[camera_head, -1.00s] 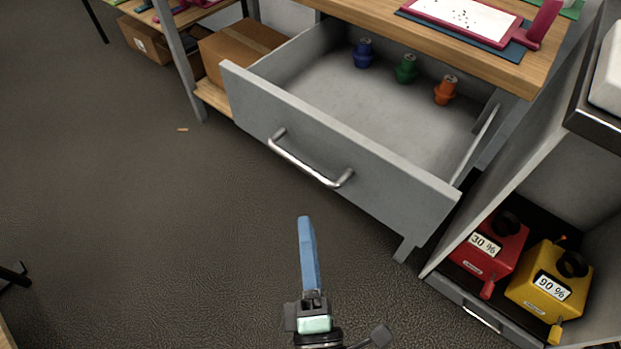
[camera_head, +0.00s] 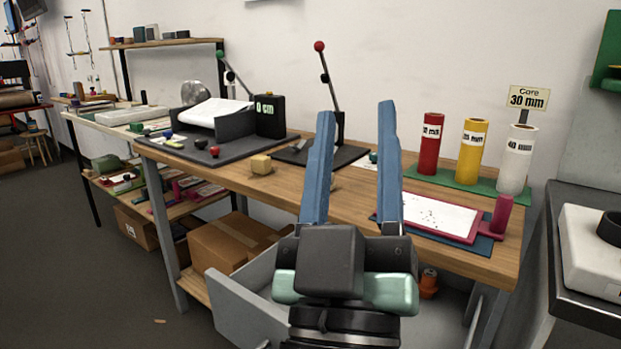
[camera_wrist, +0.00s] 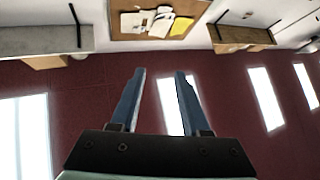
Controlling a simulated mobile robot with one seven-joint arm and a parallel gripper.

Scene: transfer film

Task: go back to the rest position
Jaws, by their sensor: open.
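My gripper (camera_head: 354,150) is raised in the middle of the head view, its two blue fingers pointing up and spread apart with nothing between them. It stands in front of the wooden workbench (camera_head: 470,258) and hides part of it. In the wrist view the fingers (camera_wrist: 158,98) are also apart and empty, against a dark red surface with bright panels.
Below the bench, the grey drawer (camera_head: 238,308) is open, with an orange piece (camera_head: 428,283) partly visible inside. Red (camera_head: 430,143), yellow (camera_head: 471,151) and white (camera_head: 516,160) rolls stand on the bench at right. A lever press (camera_head: 325,140) stands behind my gripper.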

